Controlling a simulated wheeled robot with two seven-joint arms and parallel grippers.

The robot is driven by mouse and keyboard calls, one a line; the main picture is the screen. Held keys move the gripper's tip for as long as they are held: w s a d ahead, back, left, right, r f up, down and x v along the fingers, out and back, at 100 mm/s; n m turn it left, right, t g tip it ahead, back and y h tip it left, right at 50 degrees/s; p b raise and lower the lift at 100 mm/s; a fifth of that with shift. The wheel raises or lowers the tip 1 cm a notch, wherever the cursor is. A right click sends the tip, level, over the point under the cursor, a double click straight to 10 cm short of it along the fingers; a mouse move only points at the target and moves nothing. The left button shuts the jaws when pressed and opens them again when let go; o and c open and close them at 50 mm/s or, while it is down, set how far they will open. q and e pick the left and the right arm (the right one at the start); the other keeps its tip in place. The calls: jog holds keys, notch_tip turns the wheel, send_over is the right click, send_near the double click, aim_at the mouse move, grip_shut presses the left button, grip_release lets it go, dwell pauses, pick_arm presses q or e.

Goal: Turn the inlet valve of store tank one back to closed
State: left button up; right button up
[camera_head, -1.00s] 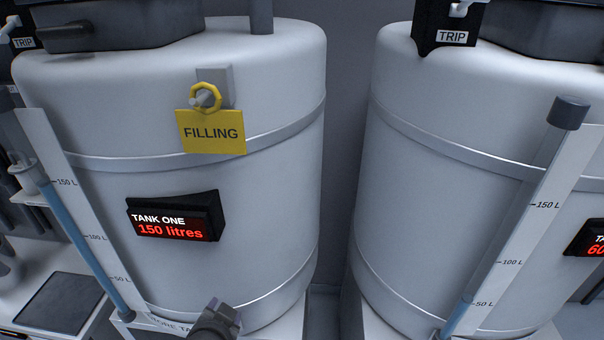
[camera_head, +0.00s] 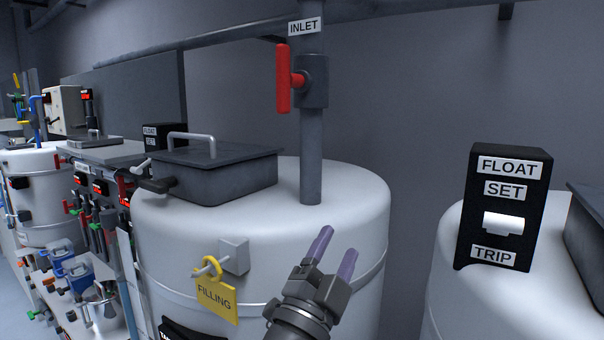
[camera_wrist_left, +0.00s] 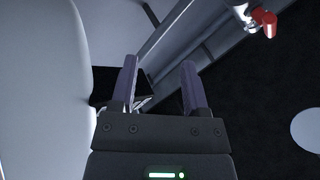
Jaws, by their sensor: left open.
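The inlet valve has a red handle (camera_head: 283,78) on a grey body on the vertical inlet pipe (camera_head: 311,150), under an INLET label (camera_head: 305,27). The handle stands upright, along the pipe. Store tank one (camera_head: 350,205) is the white tank below it, with a yellow FILLING tag (camera_head: 216,297) hanging from a ring. My left gripper (camera_head: 334,254) is open and empty in front of the tank, below and slightly right of the valve, apart from it. In the left wrist view, its fingers (camera_wrist_left: 157,88) show nothing between them. My right gripper is out of view.
A dark lidded hatch (camera_head: 215,170) with a handle sits on the tank top, left of the pipe. A black FLOAT SET TRIP box (camera_head: 503,207) stands on the right-hand tank (camera_head: 545,280). Many pipes and valves crowd the left. The space around the red handle's front looks clear.

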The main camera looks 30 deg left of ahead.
aim_at(278, 68)
pick_arm(q)
jog(key=s+d+r+m+g+h, duration=0.1)
jog(key=d+r+m+g+h, duration=0.35)
jog(key=m+h, duration=0.75)
jog(key=s+d+r+m+g+h, duration=0.2)
jog(key=r+m+g+h, duration=0.65)
jog(key=m, duration=0.75)
jog(key=a+r+n+t+y, duration=0.25)
jog(key=a+r+y, duration=0.35)
jog(key=a+y, duration=0.35)
jog(key=a+r+n+t+y, duration=0.1)
jog(key=a+r+t+y, duration=0.35)
jog(key=a+y, duration=0.5)
jog(key=shift+m+y, duration=0.25)
jog(key=shift+y, duration=0.3)
jog(key=w+p, duration=0.1)
jog(key=w, duration=0.2)
jog(key=w+d+p, duration=0.1)
jog(key=w+p, duration=0.1)
jog(key=w, duration=0.1)
jog(key=w+p, duration=0.1)
jog(key=w, duration=0.2)
jog(key=shift+w+d+r+p, duration=0.15)
jog(key=shift+d+r+p, duration=0.15)
jog(key=shift+d+p, duration=0.1)
jog(key=shift+w+f, duration=0.1)
jog(key=shift+w, duration=0.15)
grip_shut()
